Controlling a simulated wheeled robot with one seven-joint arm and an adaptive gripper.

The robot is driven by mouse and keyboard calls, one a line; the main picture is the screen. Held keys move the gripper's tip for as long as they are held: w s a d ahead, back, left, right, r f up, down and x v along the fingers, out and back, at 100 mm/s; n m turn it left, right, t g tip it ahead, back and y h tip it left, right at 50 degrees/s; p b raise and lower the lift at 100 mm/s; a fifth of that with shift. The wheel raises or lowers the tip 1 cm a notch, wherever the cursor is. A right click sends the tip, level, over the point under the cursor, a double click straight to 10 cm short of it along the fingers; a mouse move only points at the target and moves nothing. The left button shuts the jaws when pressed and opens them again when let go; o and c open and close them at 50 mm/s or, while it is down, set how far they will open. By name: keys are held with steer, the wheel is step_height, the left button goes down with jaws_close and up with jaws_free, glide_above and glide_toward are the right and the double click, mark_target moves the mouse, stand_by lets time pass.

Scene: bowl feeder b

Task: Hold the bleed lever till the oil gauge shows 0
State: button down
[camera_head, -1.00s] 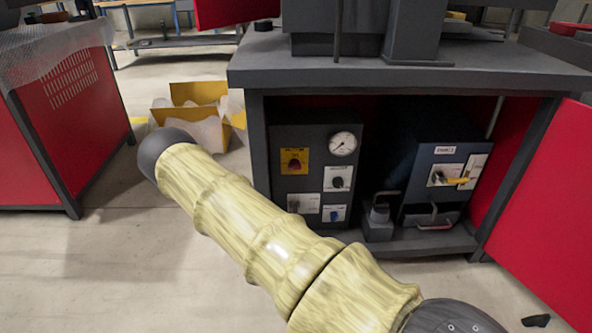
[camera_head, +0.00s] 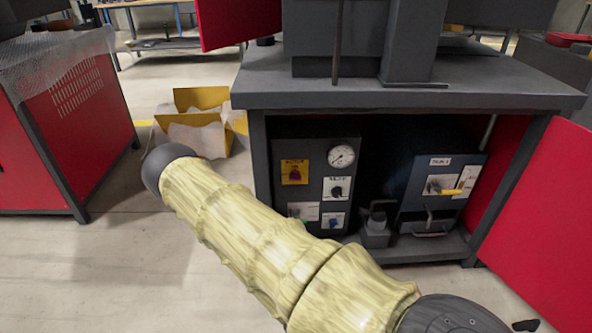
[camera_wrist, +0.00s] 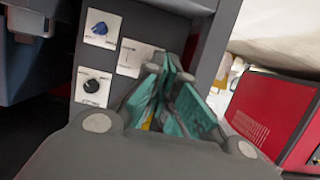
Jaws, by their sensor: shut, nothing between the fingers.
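A round white oil gauge (camera_head: 341,156) sits at the top right of a dark control panel (camera_head: 315,165) inside the cabinet. Its needle is too small to read. The panel also bears a black knob (camera_head: 336,188), a blue knob (camera_head: 334,221) and a white plate (camera_head: 303,211) with a green spot, partly behind my arm. I cannot tell which part is the bleed lever. In the wrist view, my gripper (camera_wrist: 172,80) is shut and empty, its teal fingers in front of the panel beside a white plate (camera_wrist: 133,57). Contact cannot be told. The head view does not show my gripper.
A blue-grey unit (camera_head: 430,190) with a yellow handle (camera_head: 452,192) stands right of the panel. The red cabinet door (camera_head: 545,230) stands open at right. A yellow box (camera_head: 200,100) lies on the floor at left. The grey worktop (camera_head: 400,95) overhangs the panel.

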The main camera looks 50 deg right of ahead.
steer(key=shift+f+v, duration=0.15)
steer(key=shift+v, duration=0.5)
steer(key=shift+f+v, duration=0.15)
steer(key=shift+v, duration=0.5)
